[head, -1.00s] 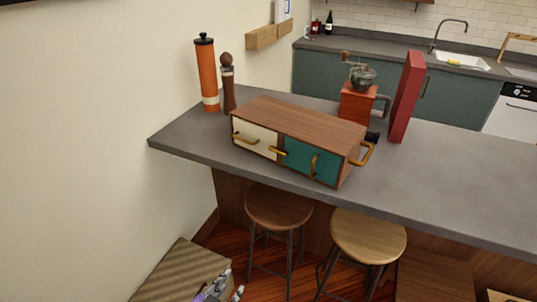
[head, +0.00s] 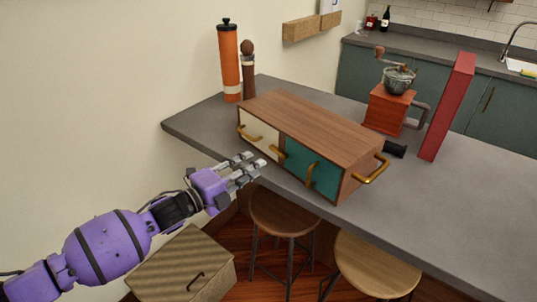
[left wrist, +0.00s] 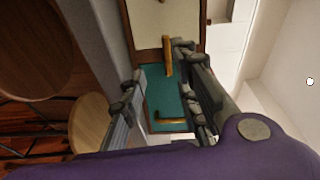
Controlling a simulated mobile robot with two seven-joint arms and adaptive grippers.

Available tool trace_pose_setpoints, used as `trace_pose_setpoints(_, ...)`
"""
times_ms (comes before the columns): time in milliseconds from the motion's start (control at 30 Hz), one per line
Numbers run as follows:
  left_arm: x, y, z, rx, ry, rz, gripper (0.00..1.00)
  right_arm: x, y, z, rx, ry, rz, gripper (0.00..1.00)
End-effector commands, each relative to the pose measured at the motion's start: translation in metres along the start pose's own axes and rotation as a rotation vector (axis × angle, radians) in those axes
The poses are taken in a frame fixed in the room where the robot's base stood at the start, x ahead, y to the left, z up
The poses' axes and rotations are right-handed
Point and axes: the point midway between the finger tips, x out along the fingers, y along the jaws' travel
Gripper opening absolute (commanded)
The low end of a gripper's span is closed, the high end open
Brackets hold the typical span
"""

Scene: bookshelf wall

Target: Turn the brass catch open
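A low wooden cabinet (head: 310,125) lies on the grey counter, with a cream door (head: 258,136) and a teal door (head: 325,172). The brass catch (head: 279,153) sits at the divider between the doors; it also shows in the left wrist view (left wrist: 167,55), lying across the divider. A brass handle (head: 310,174) is on the teal door; it shows in the left wrist view (left wrist: 170,120). My left gripper (head: 252,169) is open and empty, in front of the cabinet near the catch, with its fingers apart in the left wrist view (left wrist: 158,64). My right gripper is not seen.
A brass side handle (head: 371,170) juts from the cabinet's right end. An orange cylinder (head: 229,65) and a dark mill (head: 248,75) stand behind left; a grinder (head: 390,105) and red book (head: 447,108) behind right. Stools (head: 288,213) and a ribbed box (head: 190,262) are below.

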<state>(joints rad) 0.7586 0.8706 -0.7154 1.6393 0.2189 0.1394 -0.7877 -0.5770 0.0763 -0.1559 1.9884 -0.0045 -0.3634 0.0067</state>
Motion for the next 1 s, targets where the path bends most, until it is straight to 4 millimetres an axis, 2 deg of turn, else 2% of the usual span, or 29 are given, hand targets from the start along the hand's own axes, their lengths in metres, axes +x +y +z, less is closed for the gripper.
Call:
trace_pose_setpoints(100, 0.001, -0.008, -0.005, 0.078, 0.024, -0.033, 0.29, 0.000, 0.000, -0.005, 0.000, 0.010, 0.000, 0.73)
trace_pose_setpoints(233, 0.011, -0.009, -0.006, 0.100, 0.025, -0.036, 0.29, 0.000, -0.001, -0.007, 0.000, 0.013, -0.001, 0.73)
trace_pose_setpoints(500, 0.054, -0.011, -0.008, 0.098, 0.025, -0.036, 0.29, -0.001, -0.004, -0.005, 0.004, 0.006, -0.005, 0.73)
trace_pose_setpoints(700, 0.075, -0.011, -0.008, 0.097, 0.024, -0.034, 0.29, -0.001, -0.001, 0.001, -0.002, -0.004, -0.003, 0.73)
trace_pose_setpoints(1000, 0.078, -0.010, -0.008, 0.096, 0.024, -0.033, 0.29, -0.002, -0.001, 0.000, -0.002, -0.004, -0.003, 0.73)
